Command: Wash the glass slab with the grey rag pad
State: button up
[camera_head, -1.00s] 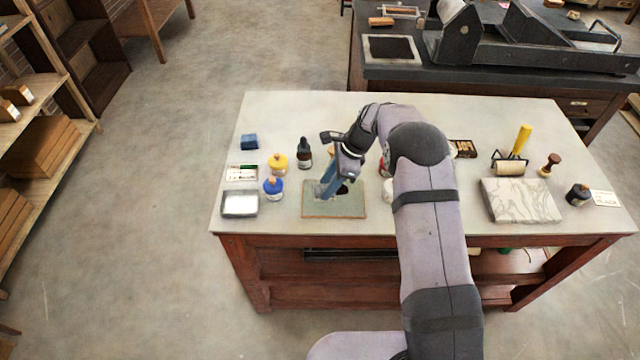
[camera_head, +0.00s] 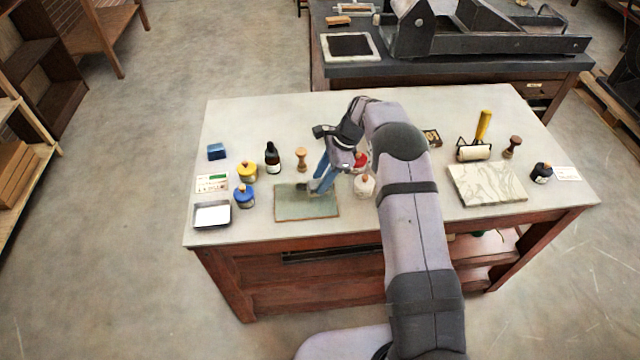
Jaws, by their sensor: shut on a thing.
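The glass slab (camera_head: 306,208), a flat greenish plate, lies on the table left of my arm. My gripper (camera_head: 317,187) points down at the slab's back right part, its blue fingers low over or at the surface. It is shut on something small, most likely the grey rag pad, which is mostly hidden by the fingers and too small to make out. A small dark patch shows at the fingertips' left; I cannot tell whether it is ink or part of the pad.
Left of the slab stand a blue jar (camera_head: 244,196), a yellow jar (camera_head: 247,171), a dark bottle (camera_head: 272,158) and a metal tray (camera_head: 212,215). A wooden-handled tool (camera_head: 301,159) stands behind it. A white jar (camera_head: 364,185) is close right of my gripper. A marble slab (camera_head: 487,184) lies further right.

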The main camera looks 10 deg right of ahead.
jog(key=shift+s+a+p, duration=0.15)
jog(key=shift+a+p, duration=0.15)
jog(key=shift+a, duration=3.7)
jog(key=shift+a+r, duration=0.1)
jog(key=shift+a, duration=1)
notch_tip(320, 180, up, 8)
jog(key=p, duration=0.5)
jog(key=shift+d, duration=0.15)
